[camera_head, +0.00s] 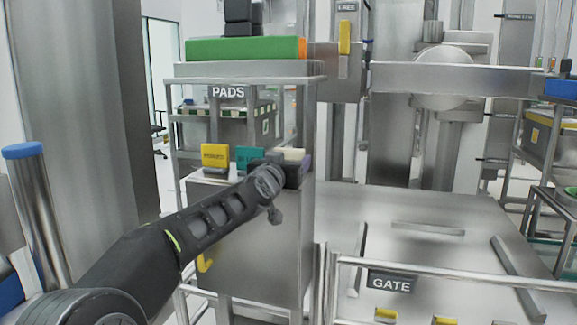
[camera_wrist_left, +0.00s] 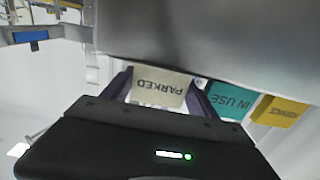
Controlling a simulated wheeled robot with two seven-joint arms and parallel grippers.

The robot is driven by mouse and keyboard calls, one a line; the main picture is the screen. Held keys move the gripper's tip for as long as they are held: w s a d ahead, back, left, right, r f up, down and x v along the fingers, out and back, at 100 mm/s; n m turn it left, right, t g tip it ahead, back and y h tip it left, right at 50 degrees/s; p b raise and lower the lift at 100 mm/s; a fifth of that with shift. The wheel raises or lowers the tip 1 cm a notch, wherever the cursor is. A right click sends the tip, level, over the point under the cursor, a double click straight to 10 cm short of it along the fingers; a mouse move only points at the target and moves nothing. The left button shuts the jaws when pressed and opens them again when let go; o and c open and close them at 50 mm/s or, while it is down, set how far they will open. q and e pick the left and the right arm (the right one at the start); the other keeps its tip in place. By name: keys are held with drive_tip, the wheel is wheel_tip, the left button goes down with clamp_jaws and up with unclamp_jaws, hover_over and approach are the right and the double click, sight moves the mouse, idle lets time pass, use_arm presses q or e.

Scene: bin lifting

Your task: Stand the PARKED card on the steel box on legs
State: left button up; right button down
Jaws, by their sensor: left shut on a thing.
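The cream PARKED card (camera_wrist_left: 158,86) is between the two dark fingers of my left gripper (camera_wrist_left: 160,98) in the wrist view, which shut on it. In the head view the card (camera_head: 293,154) shows as a small pale edge behind my left gripper (camera_head: 290,168). The gripper is at the right end of the top of the steel box on legs (camera_head: 255,240). A teal IN USE card (camera_head: 249,156) and a yellow card (camera_head: 215,156) stand on that box, left of my gripper. I cannot tell whether the PARKED card touches the box top. My right gripper is out of view.
A rack shelf (camera_head: 250,82) with a PADS label and a green pad (camera_head: 243,48) is above the box top. A steel rail (camera_head: 460,272) with a GATE label runs at the front right. A broad steel surface (camera_head: 430,205) lies behind it.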

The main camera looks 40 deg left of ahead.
use_arm(q)
drive_tip(key=shift+f, duration=0.15)
drive_tip(key=o, duration=1.1)
drive_tip(key=shift+r, duration=0.25)
drive_tip(key=shift+s+d+f+b, duration=0.1)
drive_tip(key=shift+s+f+b, duration=0.05)
drive_tip(key=shift+s+b, duration=0.2)
drive_tip(key=b+v, duration=0.2)
drive_tip(key=v, duration=0.2)
drive_tip(key=shift+s+d+f, duration=0.1)
drive_tip(key=shift+s, duration=0.05)
drive_tip(key=v, duration=0.7)
